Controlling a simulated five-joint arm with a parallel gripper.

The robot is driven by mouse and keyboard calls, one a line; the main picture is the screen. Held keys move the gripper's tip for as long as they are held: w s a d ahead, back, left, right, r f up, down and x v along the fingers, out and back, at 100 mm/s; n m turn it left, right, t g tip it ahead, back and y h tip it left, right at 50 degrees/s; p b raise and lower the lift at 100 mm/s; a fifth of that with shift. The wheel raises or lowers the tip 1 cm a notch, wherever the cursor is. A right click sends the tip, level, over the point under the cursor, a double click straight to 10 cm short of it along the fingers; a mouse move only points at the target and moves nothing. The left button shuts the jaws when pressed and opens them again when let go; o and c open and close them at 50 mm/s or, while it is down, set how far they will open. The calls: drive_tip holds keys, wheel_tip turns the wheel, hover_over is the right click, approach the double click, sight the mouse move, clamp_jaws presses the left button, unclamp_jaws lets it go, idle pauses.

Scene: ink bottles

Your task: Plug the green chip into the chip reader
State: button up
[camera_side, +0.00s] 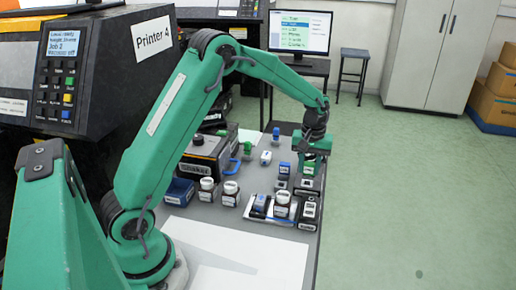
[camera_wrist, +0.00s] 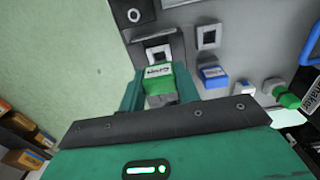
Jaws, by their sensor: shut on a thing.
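My gripper (camera_wrist: 160,90) is shut on the green chip (camera_wrist: 160,84), which has a white label on its top end. In the side view my gripper (camera_side: 311,150) points down at the right side of the grey table, with the green chip (camera_side: 308,167) under it. A black unit with a white-framed square opening, apparently the chip reader (camera_wrist: 155,50), lies just beyond the chip in the wrist view. The chip's end is close to that opening; I cannot tell whether they touch. The chip's lower part is hidden between the fingers.
Ink bottles (camera_side: 282,204) stand on a tray nearby, with more bottles (camera_side: 231,192) to the left. The table's right edge is close.

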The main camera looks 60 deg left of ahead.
sight(308, 174)
drive_tip(key=shift+f, duration=0.95)
drive_tip(key=shift+f, duration=0.75)
idle(2.1)
drive_tip(key=o, duration=1.5)
drive_tip(key=shift+c, duration=0.2)
drive_tip(key=shift+r, duration=0.1)
drive_tip(key=shift+r, duration=3.45)
